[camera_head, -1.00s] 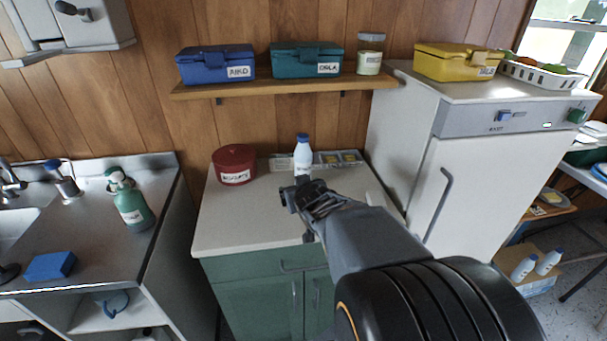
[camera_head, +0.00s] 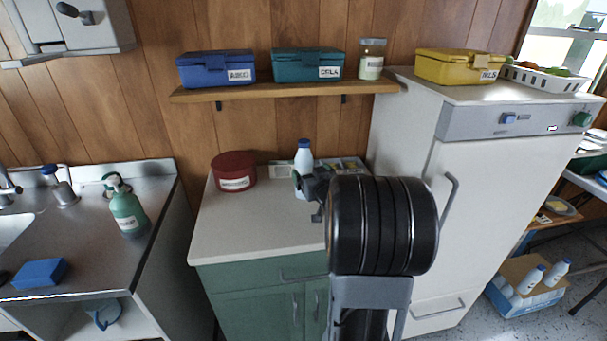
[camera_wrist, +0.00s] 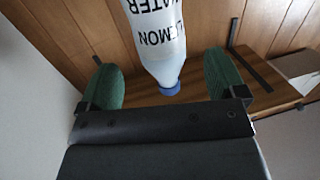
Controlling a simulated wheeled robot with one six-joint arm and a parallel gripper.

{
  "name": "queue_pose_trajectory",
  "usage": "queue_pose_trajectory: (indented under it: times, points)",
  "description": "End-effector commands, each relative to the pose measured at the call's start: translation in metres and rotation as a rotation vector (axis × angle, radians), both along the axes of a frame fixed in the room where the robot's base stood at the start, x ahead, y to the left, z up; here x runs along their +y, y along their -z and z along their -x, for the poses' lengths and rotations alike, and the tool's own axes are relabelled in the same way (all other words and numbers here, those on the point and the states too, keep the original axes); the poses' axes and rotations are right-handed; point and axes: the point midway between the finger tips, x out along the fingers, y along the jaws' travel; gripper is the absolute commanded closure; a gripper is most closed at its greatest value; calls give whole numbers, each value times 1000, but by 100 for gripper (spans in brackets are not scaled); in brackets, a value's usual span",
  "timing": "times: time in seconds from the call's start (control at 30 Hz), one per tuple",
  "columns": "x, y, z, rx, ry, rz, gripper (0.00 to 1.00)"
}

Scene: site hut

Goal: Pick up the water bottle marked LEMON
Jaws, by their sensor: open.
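The water bottle (camera_head: 303,157) is white with a blue cap and stands upright on the green cabinet's pale top. In the wrist view the bottle (camera_wrist: 158,45) appears upside down, and its label reads WATER LEMON. My gripper (camera_head: 308,186) is at the bottle's near side in the head view and hides part of its lower body. In the wrist view my gripper's green fingers (camera_wrist: 163,85) are open, one on each side of the bottle, with a gap on both sides. I cannot tell how deep the bottle is between them.
A round red tin (camera_head: 234,172) stands left of the bottle. A flat tray (camera_head: 350,166) lies to its right, partly hidden. A wooden shelf (camera_head: 285,90) with boxes and a jar hangs above. The white fridge (camera_head: 480,190) rises at the right. The countertop's front left is clear.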

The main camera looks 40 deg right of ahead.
Motion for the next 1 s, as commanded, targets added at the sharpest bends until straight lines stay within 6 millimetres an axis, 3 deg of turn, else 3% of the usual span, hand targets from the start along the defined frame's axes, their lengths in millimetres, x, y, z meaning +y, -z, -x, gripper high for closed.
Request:
queue_pose_trajectory:
  times: [0.2,0.6,0.87,1.0]
  points:
    - [-3,0,-11,0,0,0,10]
    - [-13,1,-55,1,1,0,10]
    - [-15,1,-57,1,2,0,10]
    - [-15,1,-57,1,2,0,21]
